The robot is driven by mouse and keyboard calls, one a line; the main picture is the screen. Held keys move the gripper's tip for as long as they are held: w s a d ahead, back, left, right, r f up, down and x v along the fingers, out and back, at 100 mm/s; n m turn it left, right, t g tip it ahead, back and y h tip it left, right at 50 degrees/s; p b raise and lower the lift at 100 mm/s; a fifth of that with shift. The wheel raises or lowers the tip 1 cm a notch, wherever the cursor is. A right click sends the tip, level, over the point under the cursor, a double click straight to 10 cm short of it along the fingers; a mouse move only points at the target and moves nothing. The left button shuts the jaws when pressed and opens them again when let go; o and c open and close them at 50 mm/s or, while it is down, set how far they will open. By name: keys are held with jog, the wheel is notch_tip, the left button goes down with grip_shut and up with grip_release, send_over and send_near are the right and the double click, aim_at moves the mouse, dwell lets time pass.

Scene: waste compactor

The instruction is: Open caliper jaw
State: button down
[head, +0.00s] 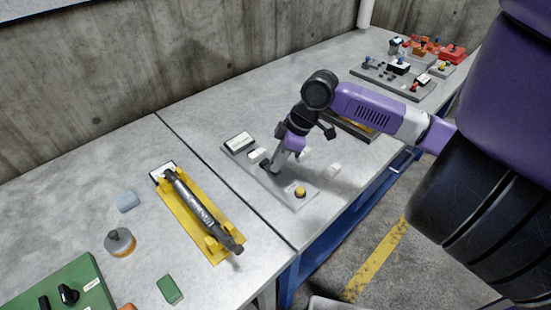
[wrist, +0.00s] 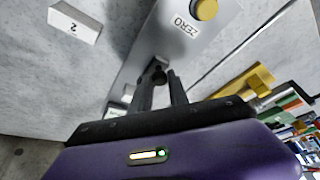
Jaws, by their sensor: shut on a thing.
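The caliper is a flat grey plate (head: 292,199) on the bench in the middle of the head view, with a display box (head: 239,142) at its far end and a yellow button (head: 300,191) at its near end. In the wrist view its plate (wrist: 185,40) shows the label ZERO beside the yellow button (wrist: 205,9). My gripper (head: 269,167) points down at the plate between the display and the button. In the wrist view my gripper (wrist: 161,82) is shut on a small dark part of the caliper jaw (wrist: 159,75). The fingers and wrist hide much of the jaw.
A white block marked 2 (wrist: 75,21) lies beside the caliper. A yellow holder with a dark cylindrical tool (head: 203,213) lies to the left. A green block (head: 169,289) and a round orange-and-grey piece (head: 120,242) lie nearer. The bench's front edge is right of the caliper.

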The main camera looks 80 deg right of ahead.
jog(key=shift+s+a, duration=0.25)
jog(key=shift+s, duration=0.1)
jog(key=shift+w, duration=0.1)
jog(key=c, duration=1.3)
grip_release()
jog(key=shift+o, duration=0.2)
jog(key=shift+d+r, duration=0.1)
jog(key=v, duration=0.7)
jog(key=shift+s+r+b, duration=0.25)
jog(key=shift+r+b, duration=0.05)
jog(key=shift+b, duration=0.1)
